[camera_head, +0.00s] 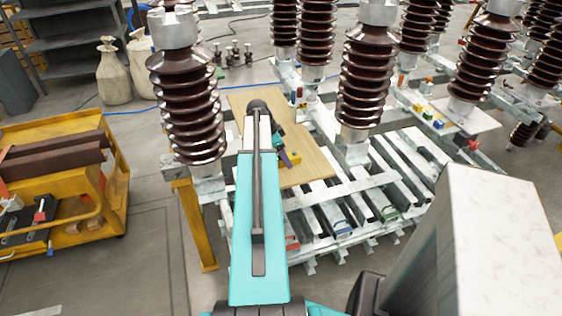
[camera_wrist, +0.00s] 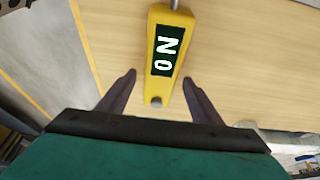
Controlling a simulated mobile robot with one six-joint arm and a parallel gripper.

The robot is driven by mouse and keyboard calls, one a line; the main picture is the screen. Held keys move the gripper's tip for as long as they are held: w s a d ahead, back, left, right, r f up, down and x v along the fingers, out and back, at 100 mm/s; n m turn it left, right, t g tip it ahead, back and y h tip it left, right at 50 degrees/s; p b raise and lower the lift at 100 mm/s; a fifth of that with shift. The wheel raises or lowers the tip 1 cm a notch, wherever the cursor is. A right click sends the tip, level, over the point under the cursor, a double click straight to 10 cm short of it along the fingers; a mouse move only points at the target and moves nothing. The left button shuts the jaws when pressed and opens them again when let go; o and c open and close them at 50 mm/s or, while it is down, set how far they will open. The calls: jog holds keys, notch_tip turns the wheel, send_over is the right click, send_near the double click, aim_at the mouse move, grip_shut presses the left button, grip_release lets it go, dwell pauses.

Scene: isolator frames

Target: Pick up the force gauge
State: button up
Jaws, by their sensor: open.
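The force gauge (camera_wrist: 160,78) is a yellow, narrow body with a dark display showing white characters and a metal rod at its far end. It lies on a light wooden board (camera_wrist: 255,75) in the wrist view. My gripper (camera_wrist: 158,78) is open, its two dark fingers on either side of the gauge's near end, with gaps on both sides. I cannot tell the height between fingers and gauge.
Tall brown ribbed insulators (camera_head: 190,110) stand left of and behind the board, one close on its right (camera_head: 365,75). A slatted white metal frame (camera_head: 320,195) lies under and in front of the board. A yellow cart (camera_head: 75,130) stands at the left.

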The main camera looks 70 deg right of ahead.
grip_shut()
jog(key=shift+r, duration=0.2)
dwell(0.3)
jog(key=shift+r+b, duration=0.5)
jog(key=shift+r, duration=1)
jog(key=s+a+r+b, duration=0.1)
jog(key=s+a+b, duration=0.6)
jog(key=a, duration=0.6)
jog(key=shift+s+a+r, duration=0.25)
jog(key=shift+s, duration=0.35)
jog(key=shift+b, duration=0.3)
jog(key=shift+w+a+r, duration=0.1)
jog(key=shift+w, duration=0.05)
